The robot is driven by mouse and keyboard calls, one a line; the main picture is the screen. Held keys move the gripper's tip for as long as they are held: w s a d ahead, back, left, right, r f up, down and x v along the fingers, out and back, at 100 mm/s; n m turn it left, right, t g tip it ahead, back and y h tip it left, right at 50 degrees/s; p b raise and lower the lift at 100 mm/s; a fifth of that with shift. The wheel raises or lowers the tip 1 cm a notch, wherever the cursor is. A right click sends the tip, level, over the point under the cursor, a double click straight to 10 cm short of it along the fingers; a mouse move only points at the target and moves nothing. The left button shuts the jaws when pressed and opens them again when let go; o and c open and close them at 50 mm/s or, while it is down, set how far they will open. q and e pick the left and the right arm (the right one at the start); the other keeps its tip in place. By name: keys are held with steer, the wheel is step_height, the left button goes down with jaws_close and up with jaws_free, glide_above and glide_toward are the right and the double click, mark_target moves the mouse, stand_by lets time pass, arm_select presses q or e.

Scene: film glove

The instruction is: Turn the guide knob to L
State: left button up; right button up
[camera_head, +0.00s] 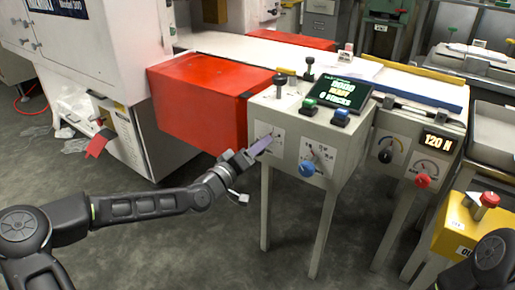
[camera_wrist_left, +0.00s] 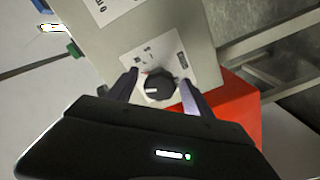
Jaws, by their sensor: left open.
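A round black knob (camera_wrist_left: 160,86) with a white pointer mark sits on a white dial plate (camera_wrist_left: 184,62) in the left wrist view. The mark points toward the picture's left; the plate's lettering is too small to read surely. My left gripper (camera_wrist_left: 160,77) is open, with one finger on each side of the knob; I cannot tell whether they touch it. In the head view, my left gripper (camera_head: 262,145) is at the left dial plate (camera_head: 276,134) on the grey console's (camera_head: 350,140) front and hides the knob. My right gripper is out of view.
A blue knob (camera_head: 306,169) is close on the right, with a black knob (camera_head: 385,156) and red knob (camera_head: 423,181) farther along. A red box-shaped housing (camera_head: 200,100) stands left of the console. A display (camera_head: 345,92) and levers are on top. Floor in front is open.

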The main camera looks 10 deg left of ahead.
arm_select(q)
steer(key=p+v, duration=0.2)
steer(key=v, duration=0.5)
steer(key=shift+s, duration=0.25)
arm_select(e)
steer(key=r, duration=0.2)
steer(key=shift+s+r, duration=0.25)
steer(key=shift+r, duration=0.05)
